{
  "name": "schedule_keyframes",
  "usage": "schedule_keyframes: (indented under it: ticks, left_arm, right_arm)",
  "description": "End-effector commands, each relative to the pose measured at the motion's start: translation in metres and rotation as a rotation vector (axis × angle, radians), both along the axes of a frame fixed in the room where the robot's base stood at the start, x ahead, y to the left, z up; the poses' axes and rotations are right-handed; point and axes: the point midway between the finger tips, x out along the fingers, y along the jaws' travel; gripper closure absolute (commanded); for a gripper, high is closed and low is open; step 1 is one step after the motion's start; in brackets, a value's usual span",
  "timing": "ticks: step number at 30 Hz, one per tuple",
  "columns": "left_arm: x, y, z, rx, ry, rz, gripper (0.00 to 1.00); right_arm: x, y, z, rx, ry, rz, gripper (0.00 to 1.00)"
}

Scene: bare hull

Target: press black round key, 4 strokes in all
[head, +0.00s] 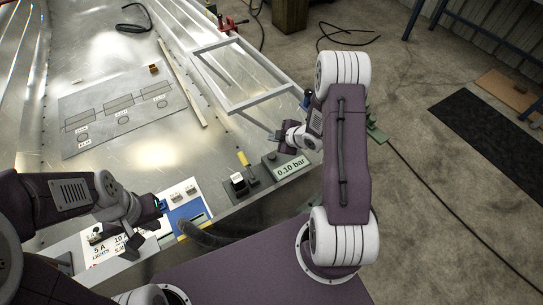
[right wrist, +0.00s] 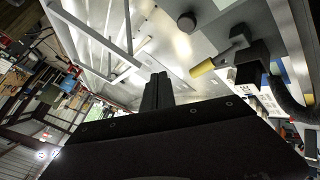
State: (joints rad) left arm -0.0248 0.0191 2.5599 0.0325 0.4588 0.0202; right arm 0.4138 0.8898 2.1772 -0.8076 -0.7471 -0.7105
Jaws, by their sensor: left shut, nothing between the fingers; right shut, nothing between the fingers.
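The black round key (head: 272,156) sits on the grey panel beside the 0.10 bar display (head: 290,168). In the right wrist view the black round key (right wrist: 187,22) stands near the top, apart from my fingers. My right gripper (head: 279,138) is shut and empty, just beyond the key in the head view. Its closed fingers also show in the right wrist view (right wrist: 158,90). My left gripper (head: 134,246) is shut and empty over the switch panel at the lower left. I see no contact between the right fingers and the key.
A yellow-handled lever (head: 243,159) and a black block (head: 238,181) stand left of the key. A grey open frame (head: 232,105) lies behind my right gripper. A white and blue panel (head: 184,205) is near my left gripper. A dark hose (head: 205,238) curves in front.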

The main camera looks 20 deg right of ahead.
Motion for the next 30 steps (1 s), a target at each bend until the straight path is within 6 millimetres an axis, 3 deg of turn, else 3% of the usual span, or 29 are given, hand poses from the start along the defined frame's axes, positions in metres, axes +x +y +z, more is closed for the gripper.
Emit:
schedule_keyframes:
  ticks: [8, 21, 30]
  left_arm:
    - [0.000, 0.000, -0.017, 0.000, 0.000, 0.000, 1.00]
    - [0.000, 0.000, -0.071, 0.000, 0.000, 0.000, 1.00]
    - [0.000, 0.000, -0.075, 0.000, 0.000, 0.000, 1.00]
  right_arm:
    - [0.000, 0.000, -0.020, 0.000, 0.001, 0.001, 1.00]
    - [0.000, 0.001, -0.083, 0.000, 0.001, 0.001, 1.00]
    - [0.000, 0.000, -0.088, 0.000, 0.000, 0.002, 1.00]
